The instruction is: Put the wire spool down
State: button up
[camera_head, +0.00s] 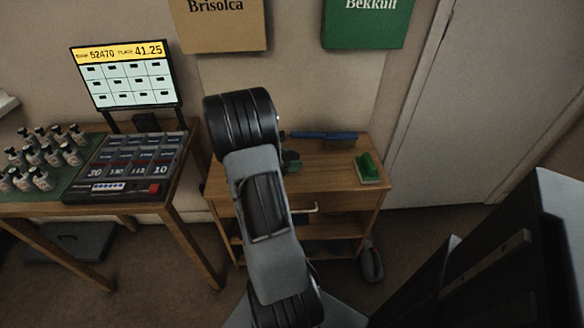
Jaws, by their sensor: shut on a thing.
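My arm rises through the middle of the view and covers part of the wooden table (332,180) behind it. My gripper does not show; it seems to be hidden behind the arm. I cannot make out a wire spool for certain. A small dark green thing (291,161) shows at the arm's right edge, over the left part of the table top. It is too small and too covered to tell what it is, or whether it is held or resting.
A long blue thing (325,135) lies at the table's back edge, and a green brush-like block (368,168) lies on its right side. Left stands another table with a dark keypad device (124,168), a screen (124,75) and several small bottles (42,152). Black furniture (500,260) stands front right.

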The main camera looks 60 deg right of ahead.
jog(key=shift+d+f+b, duration=0.1)
jog(key=shift+f+b, duration=0.3)
jog(key=shift+f, duration=1.2)
jog(key=shift+f, duration=0.15)
jog(key=shift+f, duration=0.1)
jog(key=o, duration=1)
jog(key=shift+c, duration=0.2)
